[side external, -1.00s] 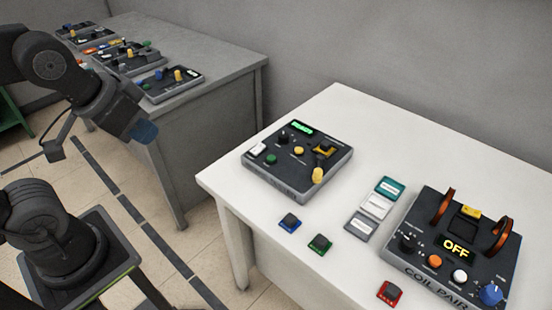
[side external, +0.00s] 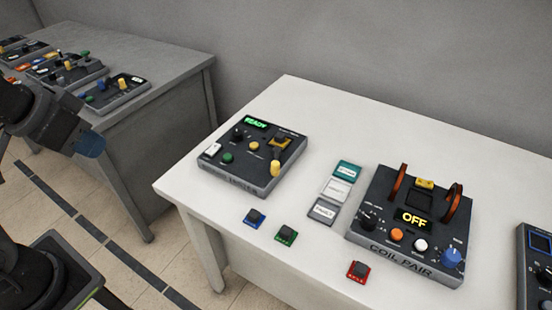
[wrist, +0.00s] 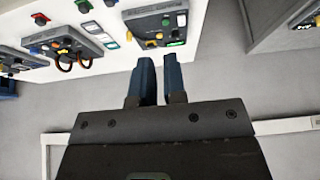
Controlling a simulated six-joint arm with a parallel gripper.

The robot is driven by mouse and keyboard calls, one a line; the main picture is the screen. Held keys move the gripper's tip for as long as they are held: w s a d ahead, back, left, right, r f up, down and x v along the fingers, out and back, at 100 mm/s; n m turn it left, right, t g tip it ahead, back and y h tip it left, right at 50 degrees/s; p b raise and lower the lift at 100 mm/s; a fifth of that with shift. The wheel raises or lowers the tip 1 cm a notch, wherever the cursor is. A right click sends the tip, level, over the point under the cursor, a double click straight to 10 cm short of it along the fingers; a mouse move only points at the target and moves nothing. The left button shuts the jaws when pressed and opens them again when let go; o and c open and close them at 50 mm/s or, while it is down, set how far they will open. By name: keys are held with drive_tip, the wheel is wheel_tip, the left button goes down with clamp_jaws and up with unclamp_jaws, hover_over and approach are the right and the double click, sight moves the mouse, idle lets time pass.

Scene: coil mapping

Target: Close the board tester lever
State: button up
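The board tester appears to be the dark box (side external: 240,178) with a green lit READY display (side external: 256,123), on the white table's left part. A yellow-handled lever (side external: 275,168) stands up at its front right corner; whether it is closed is too small to tell. Behind the lever is a yellow-framed socket (side external: 287,142). My gripper (side external: 90,146), with blue fingers, is left of the table, well apart from the tester. In the wrist view my gripper (wrist: 159,80) shows two fingers with a narrow empty gap; the tester (wrist: 158,24) is beyond them.
The COIL PAIR box (side external: 370,237) reads OFF, right of the tester. A grey bench (side external: 165,65) with more boxes stands behind left.

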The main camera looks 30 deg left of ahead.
drive_tip(key=o, duration=0.6)
drive_tip(key=w+d+r+g, duration=0.1)
drive_tip(key=w+d+r, duration=0.1)
drive_tip(key=w, duration=0.7)
drive_tip(key=shift+d+r+n+g, duration=0.15)
drive_tip(key=shift+r+n+g, duration=0.15)
drive_tip(key=shift+r, duration=0.3)
drive_tip(key=shift+o, duration=0.4)
drive_tip(key=w+d+f+g, duration=0.1)
drive_tip(key=w+d, duration=0.2)
drive_tip(key=w, duration=0.6)
drive_tip(key=shift+d+n, duration=0.2)
drive_tip(key=shift+n, duration=0.1)
drive_tip(key=n+g, duration=0.1)
drive_tip(key=g, duration=0.2)
hover_over(276, 163)
wheel_tip(276, 163, down, 13)
wheel_tip(276, 163, down, 14)
drive_tip(key=shift+a+r, duration=0.1)
clamp_jaws()
